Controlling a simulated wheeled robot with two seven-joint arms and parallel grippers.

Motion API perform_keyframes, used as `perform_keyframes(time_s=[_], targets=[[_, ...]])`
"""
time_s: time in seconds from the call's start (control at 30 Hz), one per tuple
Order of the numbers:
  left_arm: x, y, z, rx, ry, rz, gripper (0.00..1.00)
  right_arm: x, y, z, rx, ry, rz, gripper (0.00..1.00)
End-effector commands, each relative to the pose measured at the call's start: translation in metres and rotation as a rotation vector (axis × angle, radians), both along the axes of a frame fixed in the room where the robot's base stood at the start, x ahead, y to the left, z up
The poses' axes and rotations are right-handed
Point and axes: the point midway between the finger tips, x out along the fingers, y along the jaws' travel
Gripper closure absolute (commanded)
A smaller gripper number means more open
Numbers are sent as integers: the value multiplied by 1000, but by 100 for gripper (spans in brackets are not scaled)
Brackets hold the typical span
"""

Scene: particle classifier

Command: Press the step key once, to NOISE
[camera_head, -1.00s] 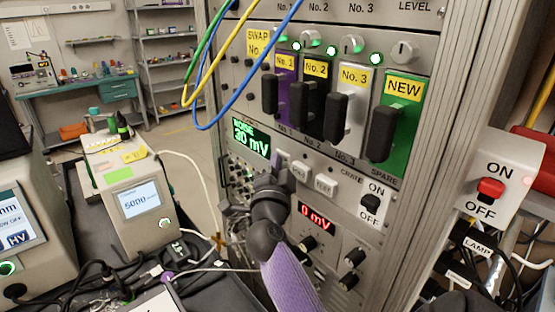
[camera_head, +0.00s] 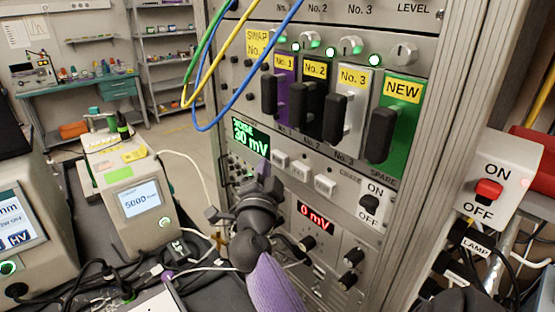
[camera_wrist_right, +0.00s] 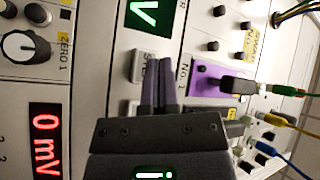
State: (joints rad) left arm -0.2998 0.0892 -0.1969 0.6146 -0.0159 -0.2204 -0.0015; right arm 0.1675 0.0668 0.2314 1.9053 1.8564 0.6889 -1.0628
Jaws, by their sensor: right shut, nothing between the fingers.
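The green display (camera_head: 250,138) on the rack panel reads NOISE and 30 mV; part of it also shows in the wrist view (camera_wrist_right: 150,14). A row of light push keys sits to its lower right. The leftmost key (camera_head: 281,160) shows clear of my gripper in the head view. In the wrist view a key (camera_wrist_right: 136,66) with a partly hidden label starting "ST" lies just left of my fingertips. My right gripper (camera_head: 268,180) is shut and empty, its fingertips (camera_wrist_right: 158,60) close in front of the panel. Contact with a key cannot be told. My left gripper is out of view.
A red display (camera_head: 317,217) reads 0 mV below the keys. Dark module handles (camera_head: 336,118) stick out above. Blue, yellow and green cables (camera_head: 215,122) hang at the upper left. A power switch (camera_head: 369,202) and a red lamp switch (camera_head: 489,190) are to the right.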

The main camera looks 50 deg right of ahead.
Motion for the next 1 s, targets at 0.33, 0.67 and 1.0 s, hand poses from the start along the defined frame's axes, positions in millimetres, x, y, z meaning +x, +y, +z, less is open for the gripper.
perform_keyframes(time_s=[0.33, 0.67, 1.0], targets=[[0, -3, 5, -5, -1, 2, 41, 4, 35, 0, 2, 1, 0, 100], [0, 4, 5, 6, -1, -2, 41, 5, 45, 0, 0, 0, 0, 100], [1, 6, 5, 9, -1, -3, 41, 5, 45, 0, 0, 0, 0, 100]])
